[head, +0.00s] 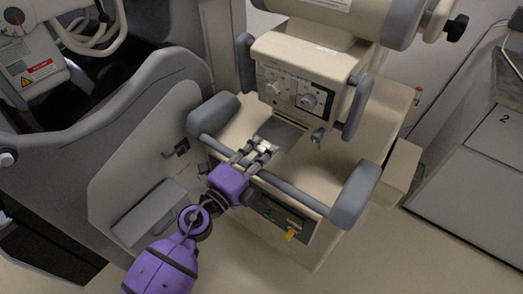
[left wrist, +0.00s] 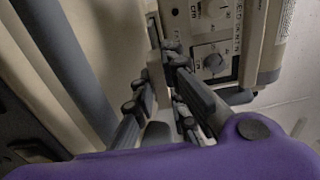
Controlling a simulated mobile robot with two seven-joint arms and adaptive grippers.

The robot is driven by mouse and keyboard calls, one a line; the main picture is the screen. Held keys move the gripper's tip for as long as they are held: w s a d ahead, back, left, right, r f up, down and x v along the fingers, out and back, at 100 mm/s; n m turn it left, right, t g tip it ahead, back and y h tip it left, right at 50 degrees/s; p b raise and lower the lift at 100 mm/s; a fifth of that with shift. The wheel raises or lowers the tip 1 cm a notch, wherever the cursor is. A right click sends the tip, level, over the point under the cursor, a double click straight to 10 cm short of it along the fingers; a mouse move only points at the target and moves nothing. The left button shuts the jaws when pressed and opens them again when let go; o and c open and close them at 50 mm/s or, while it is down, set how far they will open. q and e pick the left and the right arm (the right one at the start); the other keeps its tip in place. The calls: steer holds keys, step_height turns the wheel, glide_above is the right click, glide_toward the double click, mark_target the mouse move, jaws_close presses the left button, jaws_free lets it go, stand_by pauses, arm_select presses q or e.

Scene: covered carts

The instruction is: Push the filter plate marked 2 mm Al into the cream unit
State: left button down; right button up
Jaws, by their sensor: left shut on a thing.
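The cream unit (head: 275,54) has a front panel with knobs and grey handles at its sides. A flat grey plate (head: 283,134), which I take to be the filter plate, is below the panel; its marking cannot be read. My left gripper (head: 263,148) is shut on the plate's near edge, and its fingers cover that part. I cannot tell whether the far edge is inside the unit. In the left wrist view, the fingers (left wrist: 164,72) are close together in front of the unit's panel (left wrist: 217,52). My right gripper is not in view.
A grey rail (head: 290,190) with padded ends runs under my left wrist, in front of the unit. A yellow tab (head: 291,235) shows on the lower front. A grey cabinet marked 2 (head: 495,140) stands at right.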

mark_target(281, 130)
arm_select(q)
steer(key=shift+p+x, duration=0.35)
steer(key=shift+x, duration=2.05)
steer(key=shift+x, duration=2.45)
steer(key=c, duration=1.7)
jaws_free()
steer(key=shift+f, duration=0.1)
steer(key=shift+c, duration=0.2)
steer(key=shift+o, duration=0.3)
steer(key=shift+a, duration=0.1)
steer(key=shift+s+a+f, duration=0.1)
steer(key=shift+s+a, duration=0.05)
steer(key=shift+s, duration=0.1)
steer(key=v, duration=1.1)
steer(key=shift+s+a, duration=0.1)
steer(key=shift+s, duration=0.15)
